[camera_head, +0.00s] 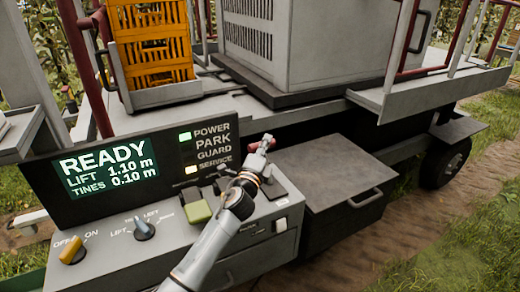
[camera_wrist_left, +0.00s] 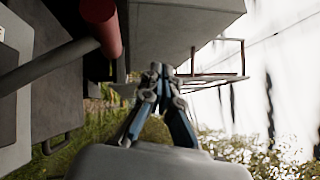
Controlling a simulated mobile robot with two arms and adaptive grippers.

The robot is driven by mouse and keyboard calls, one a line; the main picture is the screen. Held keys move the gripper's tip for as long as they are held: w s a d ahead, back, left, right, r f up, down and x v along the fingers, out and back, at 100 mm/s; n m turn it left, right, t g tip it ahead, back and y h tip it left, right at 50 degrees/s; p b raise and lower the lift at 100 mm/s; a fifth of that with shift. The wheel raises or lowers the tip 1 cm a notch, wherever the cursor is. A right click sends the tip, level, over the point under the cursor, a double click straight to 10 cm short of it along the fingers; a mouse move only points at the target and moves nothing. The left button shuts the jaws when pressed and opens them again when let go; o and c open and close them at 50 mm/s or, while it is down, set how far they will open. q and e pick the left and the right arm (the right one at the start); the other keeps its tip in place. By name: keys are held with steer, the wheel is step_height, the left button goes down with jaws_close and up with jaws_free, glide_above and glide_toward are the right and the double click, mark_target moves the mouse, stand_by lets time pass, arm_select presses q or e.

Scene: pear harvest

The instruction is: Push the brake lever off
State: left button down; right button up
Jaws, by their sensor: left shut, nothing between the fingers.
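The brake lever has a red grip (camera_head: 265,143) at the right end of the control console (camera_head: 270,205). In the left wrist view its red grip (camera_wrist_left: 102,28) and grey rod (camera_wrist_left: 48,67) lie to the left of my fingers. My left gripper (camera_head: 251,172) is at the lever in the head view, overlapping its lower part. Its fingertips (camera_wrist_left: 158,72) are together with nothing between them. I cannot tell whether the gripper touches the lever. My right gripper is not in view.
The display (camera_head: 110,168) reads READY, with lights lit beside POWER and SERVICE. A yellow knob (camera_head: 73,250), a blue-grey knob (camera_head: 144,229) and a green-topped switch (camera_head: 198,211) sit on the console. A grey box (camera_head: 335,185) stands right of it. A yellow crate (camera_head: 152,45) is behind.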

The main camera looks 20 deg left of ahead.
arm_select(q)
steer(key=s+r, duration=0.4)
steer(key=s, duration=0.4)
steer(key=shift+s+a, duration=0.2)
steer(key=shift+a, duration=0.05)
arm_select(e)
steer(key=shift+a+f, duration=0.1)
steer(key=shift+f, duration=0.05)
arm_select(q)
steer(key=shift+s, duration=0.1)
